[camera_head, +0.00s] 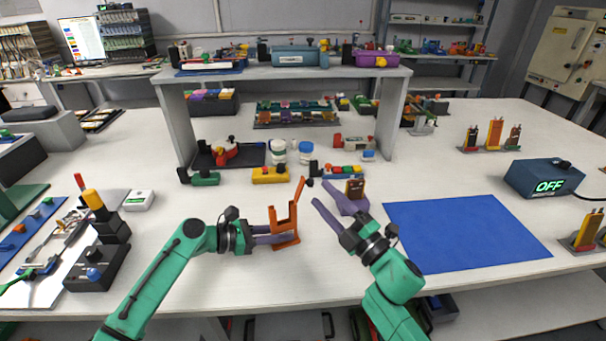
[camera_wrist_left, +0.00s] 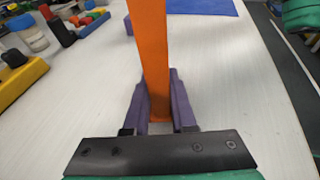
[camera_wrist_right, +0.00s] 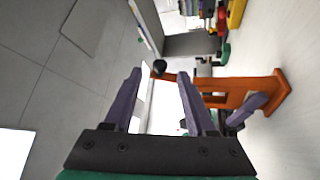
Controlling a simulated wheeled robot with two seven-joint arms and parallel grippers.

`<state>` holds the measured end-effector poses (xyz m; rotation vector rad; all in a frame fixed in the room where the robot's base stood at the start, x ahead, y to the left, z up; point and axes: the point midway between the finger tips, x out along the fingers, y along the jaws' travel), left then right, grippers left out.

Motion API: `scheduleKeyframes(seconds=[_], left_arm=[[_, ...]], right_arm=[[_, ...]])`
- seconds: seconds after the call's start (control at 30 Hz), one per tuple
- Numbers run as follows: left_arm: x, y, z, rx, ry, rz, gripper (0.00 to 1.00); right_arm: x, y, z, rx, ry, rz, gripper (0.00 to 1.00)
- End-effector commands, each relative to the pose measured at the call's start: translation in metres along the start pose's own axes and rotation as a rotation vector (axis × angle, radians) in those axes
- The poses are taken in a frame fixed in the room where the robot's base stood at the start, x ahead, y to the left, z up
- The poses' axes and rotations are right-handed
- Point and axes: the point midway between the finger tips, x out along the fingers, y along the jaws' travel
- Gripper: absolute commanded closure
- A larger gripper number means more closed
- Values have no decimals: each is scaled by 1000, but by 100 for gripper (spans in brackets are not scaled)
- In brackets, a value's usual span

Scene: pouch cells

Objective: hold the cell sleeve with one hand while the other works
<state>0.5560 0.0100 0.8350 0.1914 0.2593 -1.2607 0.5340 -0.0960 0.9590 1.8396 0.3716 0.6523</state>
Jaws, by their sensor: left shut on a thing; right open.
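The cell sleeve (camera_head: 274,222) is an orange upright frame with a lever at the top ending in a black knob (camera_head: 310,183). My left gripper (camera_head: 284,234) is shut on it; in the left wrist view, the orange sleeve (camera_wrist_left: 153,60) stands between the two purple fingers. My right gripper (camera_head: 320,194) is open and empty, its fingertips close to the knob. In the right wrist view, the knob (camera_wrist_right: 158,66) shows between the fingertips, and the sleeve (camera_wrist_right: 262,90) is at right. A brown cell (camera_head: 355,187) shows behind the right gripper; its lower part is hidden.
A yellow block (camera_head: 270,175), white jars (camera_head: 279,152) and a dark tray (camera_head: 205,158) stand behind. Black blocks (camera_head: 97,268) stand at left.

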Motion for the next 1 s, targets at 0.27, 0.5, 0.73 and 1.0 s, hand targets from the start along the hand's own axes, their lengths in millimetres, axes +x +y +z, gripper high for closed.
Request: scheduleKeyframes(seconds=[0.27, 0.5, 0.73, 1.0], left_arm=[[0, 0, 0, 0, 0, 0, 100], [0, 0, 0, 0, 0, 0, 100], [0, 0, 0, 0, 0, 0, 100], [0, 0, 0, 0, 0, 0, 100]], right_arm=[[69, 1, 1, 0, -1, 1, 44], [86, 0, 1, 0, -3, -1, 44], [86, 0, 1, 0, -3, -1, 74], [85, -1, 3, 29, -9, 9, 100]])
